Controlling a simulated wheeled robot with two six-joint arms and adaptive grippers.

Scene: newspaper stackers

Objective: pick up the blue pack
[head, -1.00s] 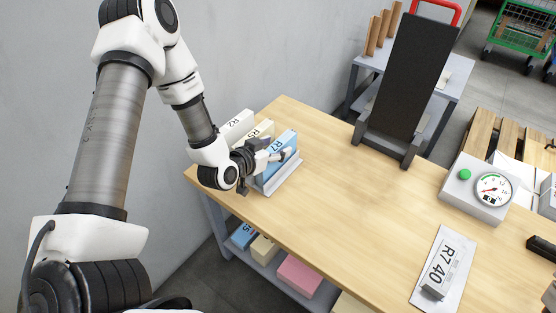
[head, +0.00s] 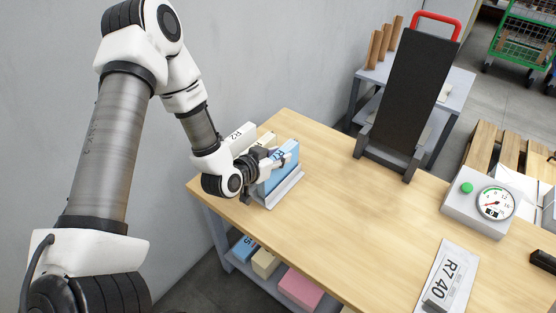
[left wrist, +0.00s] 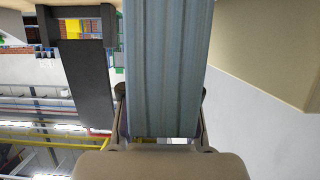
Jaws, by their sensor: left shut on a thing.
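The blue pack (head: 281,166) stands upright in a light grey holder (head: 284,189) at the left end of the wooden table. My left gripper (head: 287,161) is shut on the upper part of the blue pack, with a finger lying across its near face. In the left wrist view the blue pack (left wrist: 165,70) fills the middle, between the fingers of the left gripper (left wrist: 162,130). Whether the pack is clear of the holder's base, I cannot tell. My right gripper is not in view.
A white pack marked R2 (head: 240,136) and a cream pack (head: 266,140) stand just behind. A gauge box (head: 480,202) and an R7 40 card (head: 448,275) lie to the right. The table's middle is clear.

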